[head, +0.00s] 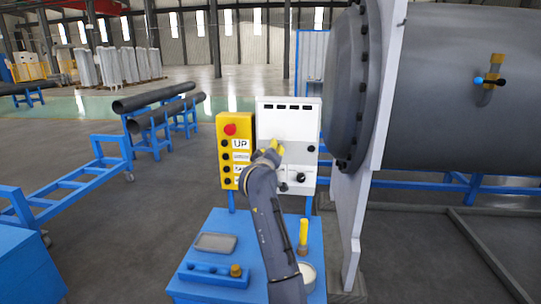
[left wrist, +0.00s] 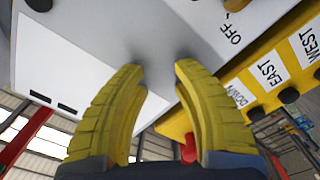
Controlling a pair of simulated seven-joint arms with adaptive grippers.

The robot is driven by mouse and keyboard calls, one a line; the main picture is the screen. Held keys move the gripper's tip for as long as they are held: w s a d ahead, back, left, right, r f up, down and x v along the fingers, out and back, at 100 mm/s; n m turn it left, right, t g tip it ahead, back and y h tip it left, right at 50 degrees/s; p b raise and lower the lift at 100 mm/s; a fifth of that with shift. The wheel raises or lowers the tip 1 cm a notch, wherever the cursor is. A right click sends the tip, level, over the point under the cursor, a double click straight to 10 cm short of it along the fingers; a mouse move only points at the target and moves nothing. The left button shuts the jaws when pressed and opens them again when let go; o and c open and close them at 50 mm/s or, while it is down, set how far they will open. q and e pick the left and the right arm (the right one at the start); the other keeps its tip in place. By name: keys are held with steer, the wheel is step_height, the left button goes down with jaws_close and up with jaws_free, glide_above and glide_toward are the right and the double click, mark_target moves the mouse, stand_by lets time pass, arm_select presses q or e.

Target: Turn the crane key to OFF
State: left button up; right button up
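My left gripper (head: 273,149) is in front of the pale control box (head: 290,115). In the left wrist view the two yellow fingers (left wrist: 158,72) are apart with nothing between them, close to the panel face. An "OFF" label (left wrist: 229,35) is on the panel beyond the right finger. In the head view small dark controls (head: 283,187) are on the box's lower part, but I cannot tell which is the key. My right gripper is not in view.
A yellow button box (head: 233,150) with a red button (head: 230,129) adjoins the panel's left. The blue stand (head: 222,222) carries a yellow post (head: 303,235) and a round container (head: 307,273). A large flanged shell (head: 450,90) stands close on the right.

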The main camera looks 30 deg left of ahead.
arm_select(q)
steer(key=o, duration=0.3)
steer(key=shift+o, duration=1)
steer(key=shift+s+a, duration=0.15)
steer(key=shift+a, duration=0.1)
steer(key=s+a+m, duration=0.1)
steer(key=a, duration=0.1)
steer(key=s+a+m+y, duration=0.1)
steer(key=s+a+m, duration=0.1)
steer(key=s+a+f+m, duration=0.1)
steer(key=s+a, duration=0.1)
steer(key=shift+f+y, duration=0.1)
steer(key=shift+y, duration=0.3)
steer(key=s+a+m+t, duration=0.1)
steer(key=s+a+m, duration=0.1)
steer(key=s+m, duration=0.4)
steer(key=s+d+f+m+h, duration=0.6)
steer(key=d+f+m+h, duration=0.35)
steer(key=m, duration=1.25)
steer(key=shift+t+y, duration=0.3)
steer(key=shift+y, duration=0.05)
steer(key=w, duration=1.7)
steer(key=shift+w+a+r, duration=0.1)
steer(key=shift+w+a, duration=0.05)
steer(key=shift+a, duration=0.05)
steer(key=shift+c, duration=0.2)
